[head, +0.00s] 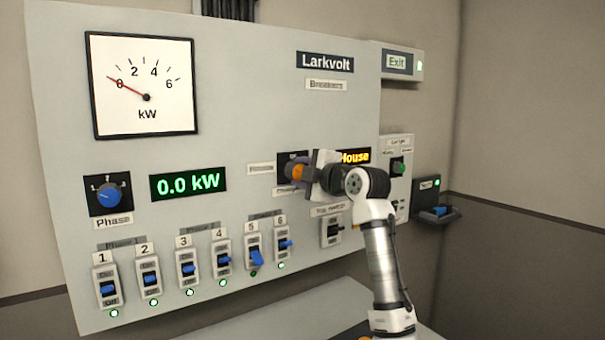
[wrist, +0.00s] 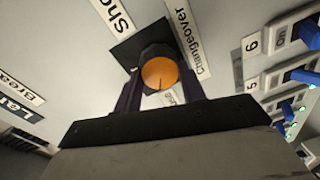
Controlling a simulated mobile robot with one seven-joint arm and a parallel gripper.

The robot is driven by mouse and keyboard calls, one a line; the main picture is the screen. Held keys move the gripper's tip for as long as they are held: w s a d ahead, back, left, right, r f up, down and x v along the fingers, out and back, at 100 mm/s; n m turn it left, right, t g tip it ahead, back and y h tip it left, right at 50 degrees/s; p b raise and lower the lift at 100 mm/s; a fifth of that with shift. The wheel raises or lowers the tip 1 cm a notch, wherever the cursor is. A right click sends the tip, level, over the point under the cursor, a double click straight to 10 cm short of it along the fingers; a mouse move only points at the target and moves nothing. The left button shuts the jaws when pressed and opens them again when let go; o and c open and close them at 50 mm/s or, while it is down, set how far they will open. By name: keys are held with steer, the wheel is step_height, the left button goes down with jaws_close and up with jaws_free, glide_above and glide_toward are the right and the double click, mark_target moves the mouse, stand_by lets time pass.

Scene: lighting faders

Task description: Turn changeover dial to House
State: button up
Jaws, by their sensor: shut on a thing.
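The changeover dial (head: 298,172) has an orange face and sits on a black plate on the grey panel, partly covered by my gripper in the head view. In the wrist view the orange dial (wrist: 160,73) is between my two fingers, with a dark pointer line on its face aimed toward the gripper's palm. My gripper (wrist: 160,85) is shut on the dial, one finger at each side. A "Changeover" label (wrist: 188,40) lies beside the plate. The amber display (head: 355,156) right of the dial reads "House".
Numbered breakers with blue levers (head: 185,270) run along the panel's bottom. A blue phase dial (head: 109,195) and a green 0.0 kW display (head: 188,183) are at left. The top switch (head: 331,231) is just below my gripper. An exit box (head: 397,63) juts out upper right.

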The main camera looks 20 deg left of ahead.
stand_by(0.3)
steer(key=o, duration=1)
steer(key=shift+c, duration=0.2)
steer(key=b+v, duration=0.4)
steer(key=v, duration=1)
steer(key=shift+b, duration=0.3)
